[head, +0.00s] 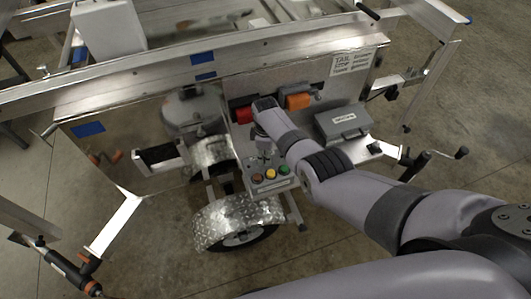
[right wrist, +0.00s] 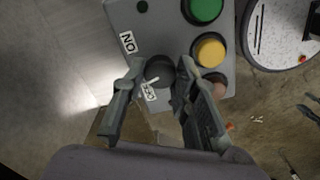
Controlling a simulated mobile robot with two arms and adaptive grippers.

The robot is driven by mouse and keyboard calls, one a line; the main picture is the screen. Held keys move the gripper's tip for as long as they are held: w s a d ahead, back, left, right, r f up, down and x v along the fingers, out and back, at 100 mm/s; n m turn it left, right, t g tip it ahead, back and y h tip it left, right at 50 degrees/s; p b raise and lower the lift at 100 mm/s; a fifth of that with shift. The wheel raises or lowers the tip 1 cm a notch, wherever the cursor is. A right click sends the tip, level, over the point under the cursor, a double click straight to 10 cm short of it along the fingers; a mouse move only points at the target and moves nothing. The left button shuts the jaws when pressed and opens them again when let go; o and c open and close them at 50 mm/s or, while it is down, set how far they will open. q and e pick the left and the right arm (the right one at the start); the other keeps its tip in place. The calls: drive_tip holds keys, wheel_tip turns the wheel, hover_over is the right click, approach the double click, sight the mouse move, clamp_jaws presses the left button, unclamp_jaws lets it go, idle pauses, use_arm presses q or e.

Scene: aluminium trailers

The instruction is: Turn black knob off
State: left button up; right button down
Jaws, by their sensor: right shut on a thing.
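A grey control box (head: 283,182) is mounted on the trailer above the wheel, with a brown-red, a yellow and a green button. In the right wrist view the black knob (right wrist: 160,72) sits on the box face between an "ON" label (right wrist: 127,41) and an "OFF" label (right wrist: 149,91). A white mark on the knob lies close to the OFF label. My right gripper (right wrist: 161,66) has its two fingers on either side of the knob, shut on it. In the head view my right gripper (head: 264,154) is over the back of the box and hides the knob. My left gripper is not seen.
The aluminium trailer (head: 140,75) spans the scene behind the box. A diamond-plate fender (head: 225,215) and wheel lie below the box. A grey case (head: 343,121) sits right of my arm. Red (head: 243,115) and orange (head: 298,101) parts are behind. Concrete floor is free in front.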

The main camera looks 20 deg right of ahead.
drive_tip(key=n, duration=0.5)
drive_tip(key=shift+n, duration=0.3)
idle(0.5)
drive_tip(key=c, duration=1.2)
unclamp_jaws()
drive_tip(key=shift+c, duration=0.2)
wheel_tip(320, 180, up, 12)
